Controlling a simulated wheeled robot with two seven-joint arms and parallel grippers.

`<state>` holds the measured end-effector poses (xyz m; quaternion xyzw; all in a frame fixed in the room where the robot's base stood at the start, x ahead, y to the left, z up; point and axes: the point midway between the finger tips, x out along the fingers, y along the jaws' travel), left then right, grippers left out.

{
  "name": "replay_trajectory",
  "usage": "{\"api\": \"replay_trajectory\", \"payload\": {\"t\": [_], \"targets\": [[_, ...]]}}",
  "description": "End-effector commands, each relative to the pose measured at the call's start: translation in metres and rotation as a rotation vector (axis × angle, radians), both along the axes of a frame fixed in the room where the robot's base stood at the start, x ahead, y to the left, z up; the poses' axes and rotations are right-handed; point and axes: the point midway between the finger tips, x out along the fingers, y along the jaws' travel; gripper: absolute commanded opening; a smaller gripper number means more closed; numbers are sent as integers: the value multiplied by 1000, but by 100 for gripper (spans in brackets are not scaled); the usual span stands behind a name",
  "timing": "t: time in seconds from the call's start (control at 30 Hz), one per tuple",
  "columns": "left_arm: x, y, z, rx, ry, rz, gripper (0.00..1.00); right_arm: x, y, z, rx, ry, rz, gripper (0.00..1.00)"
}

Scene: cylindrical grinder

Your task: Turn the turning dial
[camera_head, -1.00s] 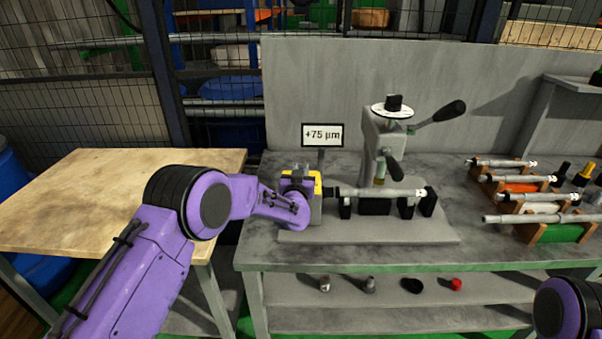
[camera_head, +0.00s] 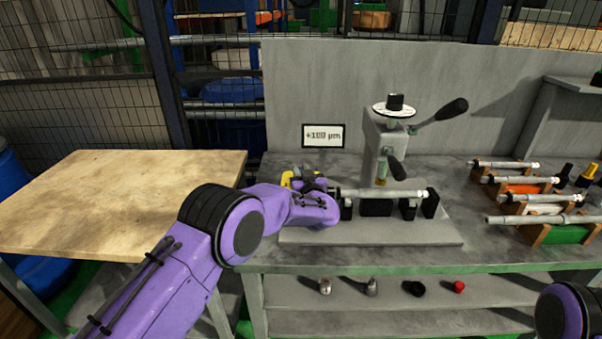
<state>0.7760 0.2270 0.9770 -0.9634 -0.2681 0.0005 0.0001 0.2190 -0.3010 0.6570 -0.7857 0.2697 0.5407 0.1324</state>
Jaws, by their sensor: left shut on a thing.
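The grinder fixture (camera_head: 384,135) stands on the grey bench, with a silver shaft (camera_head: 380,194) lying across its black supports. My left gripper (camera_head: 308,183) is at the left end of the fixture, by a yellow and grey part (camera_head: 287,179). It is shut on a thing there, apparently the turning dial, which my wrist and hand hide. A white disc with a black knob (camera_head: 395,103) sits on top of the fixture, apart from my gripper. The display (camera_head: 323,136) behind reads about +100 µm, its digits blurred. Of my right arm only a link shows at the lower right; its gripper is out of view.
Wooden racks with several shafts (camera_head: 540,197) stand on the right of the bench. A lever with a black handle (camera_head: 450,111) sticks out to the right. Several small knobs lie on the lower shelf (camera_head: 390,300). A bare wooden table (camera_head: 120,195) is at the left.

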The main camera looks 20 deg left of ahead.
Motion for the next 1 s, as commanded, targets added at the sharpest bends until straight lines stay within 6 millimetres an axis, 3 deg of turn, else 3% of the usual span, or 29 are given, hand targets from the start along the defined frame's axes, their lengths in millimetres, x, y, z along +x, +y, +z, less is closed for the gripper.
{"api": "replay_trajectory", "payload": {"t": [0.13,0.17,0.2,0.57,1.0], "targets": [[0,0,0,0,0,-1,0,0,0,0,0,0,0,43],[0,0,0,0,0,-1,28,0,0,0,0,0,0,43],[0,0,0,0,0,-1,41,0,0,0,0,0,0,43],[-4,-3,0,0,0,-3,43,0,0,-1,0,0,0,43],[-81,-50,-1,1,-1,-2,43,0,0,-18,0,0,0,43]]}}
